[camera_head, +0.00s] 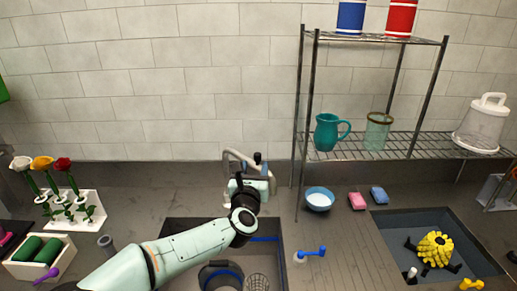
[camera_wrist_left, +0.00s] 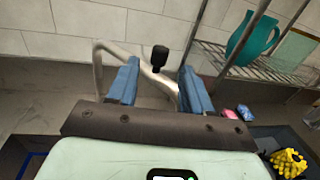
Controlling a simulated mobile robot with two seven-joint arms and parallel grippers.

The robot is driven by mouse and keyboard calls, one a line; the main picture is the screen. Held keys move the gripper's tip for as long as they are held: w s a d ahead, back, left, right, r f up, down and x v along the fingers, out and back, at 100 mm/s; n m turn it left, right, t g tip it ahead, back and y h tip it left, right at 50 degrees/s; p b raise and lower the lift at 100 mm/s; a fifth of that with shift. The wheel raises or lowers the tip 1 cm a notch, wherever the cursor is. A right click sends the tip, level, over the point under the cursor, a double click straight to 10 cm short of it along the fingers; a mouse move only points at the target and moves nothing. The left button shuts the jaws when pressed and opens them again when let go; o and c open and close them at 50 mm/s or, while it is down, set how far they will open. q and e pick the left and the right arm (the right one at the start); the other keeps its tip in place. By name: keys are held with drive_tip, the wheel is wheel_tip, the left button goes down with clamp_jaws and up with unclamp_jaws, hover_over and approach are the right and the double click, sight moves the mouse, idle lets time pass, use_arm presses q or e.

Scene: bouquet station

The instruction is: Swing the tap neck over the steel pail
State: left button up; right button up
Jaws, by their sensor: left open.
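The tap neck (camera_head: 230,153) is a pale metal tube that rises behind the left sink and bends over. In the left wrist view the tap neck (camera_wrist_left: 138,66) runs between my finger pads, with a black knob (camera_wrist_left: 160,57) on it. My left gripper (camera_head: 259,166) is open around the tube, its blue fingers (camera_wrist_left: 160,88) on either side with gaps. A round metal container (camera_head: 222,268), seemingly the steel pail, stands in the left sink, partly cut off by the frame edge. My arm hides part of the sink and the tap's base. My right gripper is out of view.
A wire rack (camera_head: 409,144) to the right holds a teal jug (camera_head: 326,133) and a glass jar (camera_head: 377,132). A blue bowl (camera_head: 319,199) and two sponges stand below it. A mesh basket (camera_head: 257,282) is beside the round container. Flowers stand far left.

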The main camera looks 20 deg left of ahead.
sight(257, 159)
use_arm(q)
drive_tip(key=w+p, duration=0.1)
drive_tip(key=w, duration=0.1)
drive_tip(key=w+p, duration=0.1)
drive_tip(key=w, duration=0.1)
drive_tip(key=w+p, duration=0.1)
drive_tip(key=w, duration=0.2)
drive_tip(key=shift+a+r, duration=0.15)
drive_tip(key=shift+a, duration=0.25)
drive_tip(key=shift+w+a+f, duration=0.15)
drive_tip(key=shift+w+f, duration=0.05)
drive_tip(key=shift+w, duration=0.6)
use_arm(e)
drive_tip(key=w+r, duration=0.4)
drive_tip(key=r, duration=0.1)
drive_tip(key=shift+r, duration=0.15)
use_arm(q)
drive_tip(key=shift+s, duration=0.1)
drive_tip(key=shift+c, duration=0.3)
clamp_jaws()
